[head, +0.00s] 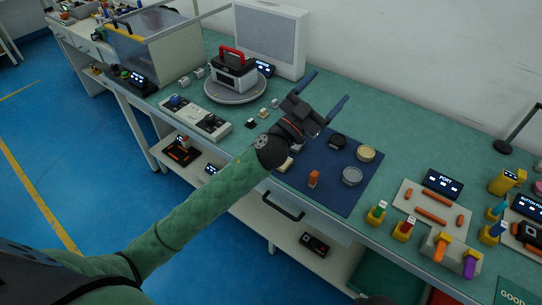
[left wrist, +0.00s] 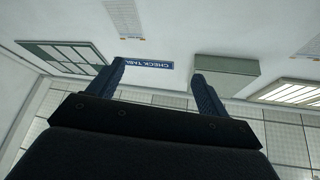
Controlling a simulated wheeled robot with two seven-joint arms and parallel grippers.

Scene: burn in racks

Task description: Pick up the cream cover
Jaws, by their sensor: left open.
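A round cream cover (head: 366,153) lies on the dark blue mat (head: 318,195), near its right edge. A black round piece (head: 338,141) lies to its left and a grey round piece (head: 352,176) lies just in front of it. My left gripper (head: 331,87) is raised above the bench, to the upper left of the cream cover and apart from it. Its two fingers are spread with nothing between them. The left wrist view shows the open fingers (left wrist: 162,78) against walls and ceiling, with no cover in sight. My right gripper is out of view.
An orange piece (head: 313,179) stands on the mat. Coloured connectors (head: 404,229) and a tray of orange parts (head: 432,213) occupy the right side.

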